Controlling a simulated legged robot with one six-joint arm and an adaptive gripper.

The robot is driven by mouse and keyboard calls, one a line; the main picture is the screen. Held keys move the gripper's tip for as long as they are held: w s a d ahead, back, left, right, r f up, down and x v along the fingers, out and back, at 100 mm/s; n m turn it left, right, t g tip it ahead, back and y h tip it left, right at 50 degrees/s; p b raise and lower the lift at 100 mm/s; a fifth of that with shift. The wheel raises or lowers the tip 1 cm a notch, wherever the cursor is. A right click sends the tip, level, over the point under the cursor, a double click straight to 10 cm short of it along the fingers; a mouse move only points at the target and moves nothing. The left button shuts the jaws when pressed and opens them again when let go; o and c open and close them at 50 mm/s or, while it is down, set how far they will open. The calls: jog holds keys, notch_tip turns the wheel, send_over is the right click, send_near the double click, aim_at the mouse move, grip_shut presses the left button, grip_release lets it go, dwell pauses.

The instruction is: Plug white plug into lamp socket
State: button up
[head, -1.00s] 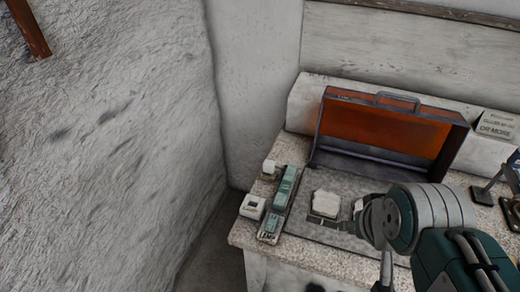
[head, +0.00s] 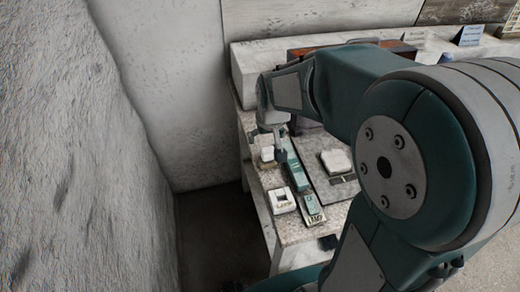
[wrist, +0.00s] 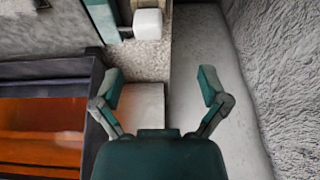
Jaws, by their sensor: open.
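A small white block (head: 267,154), possibly the plug, sits at the table's left edge beside a long teal device (head: 294,178). In the wrist view the white block (wrist: 148,23) is at the top, beyond my fingers. A white square piece with a dark opening (head: 282,201) stands nearer the front; I cannot tell whether it is the lamp socket. My gripper (wrist: 160,86) is open and empty, with its fingers spread wide. In the head view it is small and partly hidden near the back of the teal device.
A rough white wall (head: 80,150) and a dark gap flank the table's left. A white slab (head: 336,162) lies on a grey mat right of the teal device. The orange case (wrist: 40,118) stands close left in the wrist view. My arm covers much of the table.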

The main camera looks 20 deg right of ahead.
aim_at(268, 150)
jog(key=f, duration=0.1)
jog(key=w+d+f, duration=0.1)
jog(key=f, duration=0.1)
jog(key=d+f, duration=0.1)
jog(key=shift+w+d+f, duration=0.2)
jog(key=shift+w+d, duration=0.05)
jog(key=shift+w, duration=0.05)
jog(key=a+f, duration=0.2)
jog(key=f, duration=0.1)
jog(key=shift+w+f, duration=0.15)
jog(key=shift+w, duration=0.25)
jog(key=f, duration=0.2)
jog(key=w+d+f, duration=0.1)
jog(key=shift+d+f, duration=0.15)
jog(key=shift+d, duration=0.3)
jog(key=shift+a, duration=0.45)
jog(key=c, duration=1.2)
